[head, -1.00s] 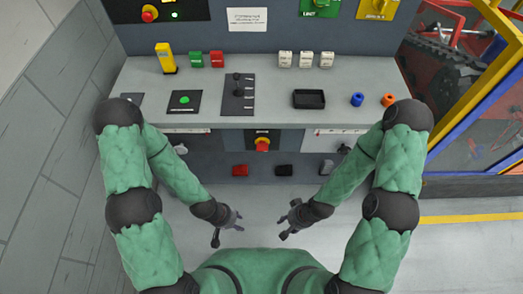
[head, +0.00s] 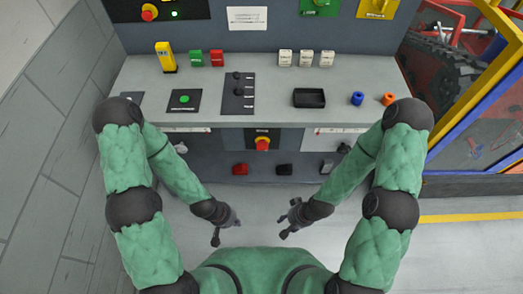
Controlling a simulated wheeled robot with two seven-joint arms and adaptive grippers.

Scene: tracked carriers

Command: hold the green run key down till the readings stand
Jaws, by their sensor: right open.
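The green run key (head: 184,99) is a round green button on a black plate, on the left part of the grey console top. Nothing touches it. My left gripper (head: 226,232) hangs low in front of the console, below and to the right of the key in the picture, well apart from it. Its fingers are small here and I cannot tell whether they are open or shut. My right gripper (head: 284,229) is open and empty, also low in front of the console. No changing readings can be made out.
The console top (head: 270,75) holds a yellow handheld unit (head: 165,57), green, red and white blocks, a slider panel (head: 238,93), a black tray (head: 309,98), and blue and orange rings. A barrier (head: 470,110) stands right.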

